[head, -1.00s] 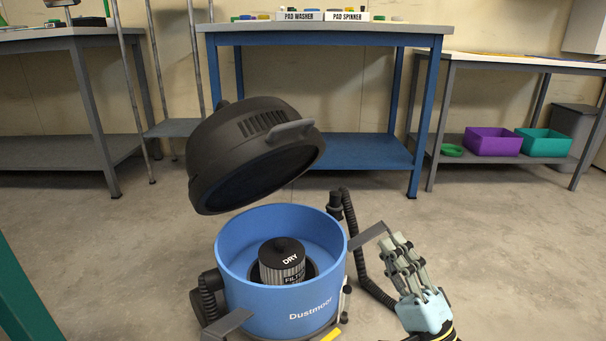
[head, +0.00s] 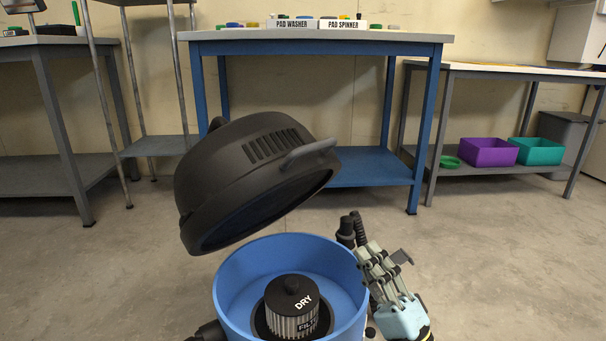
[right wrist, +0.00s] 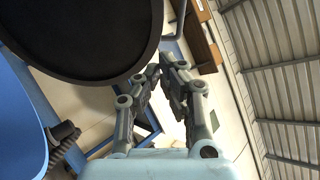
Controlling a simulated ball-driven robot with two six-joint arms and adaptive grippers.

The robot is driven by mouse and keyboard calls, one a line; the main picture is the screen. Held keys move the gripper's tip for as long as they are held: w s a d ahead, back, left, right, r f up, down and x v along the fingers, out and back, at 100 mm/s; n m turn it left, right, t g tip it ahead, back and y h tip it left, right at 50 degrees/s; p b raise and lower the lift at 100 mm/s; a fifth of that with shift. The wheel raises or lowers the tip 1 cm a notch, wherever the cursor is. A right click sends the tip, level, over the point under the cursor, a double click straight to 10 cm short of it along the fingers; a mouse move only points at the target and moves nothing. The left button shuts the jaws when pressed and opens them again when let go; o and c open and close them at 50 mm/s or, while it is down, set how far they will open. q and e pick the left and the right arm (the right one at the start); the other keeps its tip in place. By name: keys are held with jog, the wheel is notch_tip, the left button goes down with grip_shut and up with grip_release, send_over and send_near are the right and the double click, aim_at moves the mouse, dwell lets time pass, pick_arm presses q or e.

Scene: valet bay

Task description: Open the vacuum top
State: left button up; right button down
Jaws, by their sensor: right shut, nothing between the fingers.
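The blue vacuum tub (head: 237,287) stands on the floor at the bottom of the head view. A black filter (head: 293,310) marked DRY sits inside it. The black vacuum top (head: 245,185) is raised and steeply tilted above the tub, its handle (head: 308,153) at the upper right. The tub's opening is uncovered. My right gripper (head: 372,250) is at the tub's right side, fingers upward, shut and empty, below the handle. In the right wrist view, the gripper's fingertips (right wrist: 165,68) are beside the top's dark underside (right wrist: 80,35). My left gripper is not in view.
A blue workbench (head: 330,37) stands behind the vacuum. A side bench on the right holds a purple bin (head: 488,152) and a teal bin (head: 538,151) on its shelf. The floor to the right is clear.

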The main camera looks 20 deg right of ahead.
aim_at(316, 169)
jog(key=x, duration=1.3)
jog(key=shift+w+a+f+b, duration=0.1)
jog(key=shift+w+a+b, duration=0.05)
jog(key=shift+w+b, duration=0.3)
jog(key=shift+w+a+r, duration=0.15)
jog(key=shift+w+r, duration=0.25)
jog(key=shift+r, duration=0.05)
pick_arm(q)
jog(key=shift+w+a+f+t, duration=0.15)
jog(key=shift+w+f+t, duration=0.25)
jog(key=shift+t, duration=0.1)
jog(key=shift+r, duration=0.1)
pick_arm(e)
jog(key=shift+r, duration=0.15)
